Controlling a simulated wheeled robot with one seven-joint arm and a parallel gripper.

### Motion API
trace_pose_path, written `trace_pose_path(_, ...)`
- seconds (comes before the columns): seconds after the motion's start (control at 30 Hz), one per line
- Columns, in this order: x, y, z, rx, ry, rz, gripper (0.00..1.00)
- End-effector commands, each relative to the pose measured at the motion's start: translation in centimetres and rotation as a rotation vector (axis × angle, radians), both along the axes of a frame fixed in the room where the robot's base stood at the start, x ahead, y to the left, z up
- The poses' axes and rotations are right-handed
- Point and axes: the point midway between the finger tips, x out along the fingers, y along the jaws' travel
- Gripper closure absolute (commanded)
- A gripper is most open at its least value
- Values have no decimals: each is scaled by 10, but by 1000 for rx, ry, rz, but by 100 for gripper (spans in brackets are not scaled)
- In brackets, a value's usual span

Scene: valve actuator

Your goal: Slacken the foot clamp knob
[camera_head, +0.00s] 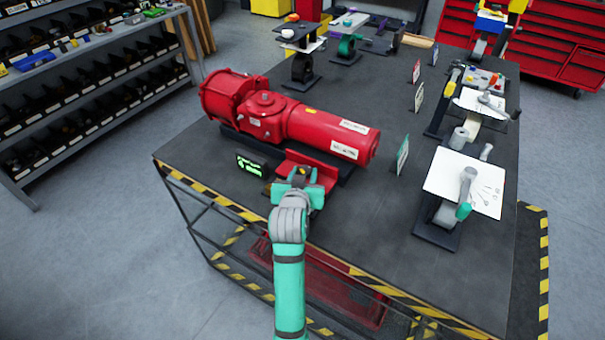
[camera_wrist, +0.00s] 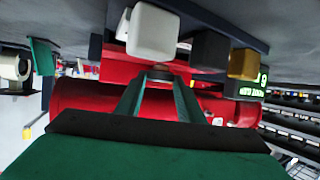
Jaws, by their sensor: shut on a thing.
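The red valve actuator (camera_head: 290,122) lies on its dark base on the bench, with a red bracket (camera_head: 318,167) at its near side. My gripper (camera_head: 298,177) is at this bracket, reaching in from the front edge of the bench. In the wrist view, my two teal fingers (camera_wrist: 160,88) converge on a small dark knob (camera_wrist: 160,74) in front of the red body. The fingers are shut on it. In the head view my gripper hides the knob. I cannot tell how far the knob is turned.
A small green-lit display (camera_head: 250,165) stands left of my gripper. White (camera_wrist: 153,32), black (camera_wrist: 210,50) and yellow (camera_wrist: 243,64) blocks show close by in the wrist view. A stand with a white sheet (camera_head: 450,182) is at the right.

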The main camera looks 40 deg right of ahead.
Motion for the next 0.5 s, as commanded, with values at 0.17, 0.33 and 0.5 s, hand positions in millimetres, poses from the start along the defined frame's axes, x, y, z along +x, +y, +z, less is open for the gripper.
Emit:
trace_pose_path(0.17,-3,-2,0,2,0,79,88)
trace_pose_path(0.33,-3,-3,0,2,1,126,88)
trace_pose_path(0.5,-4,-3,0,2,1,146,88)
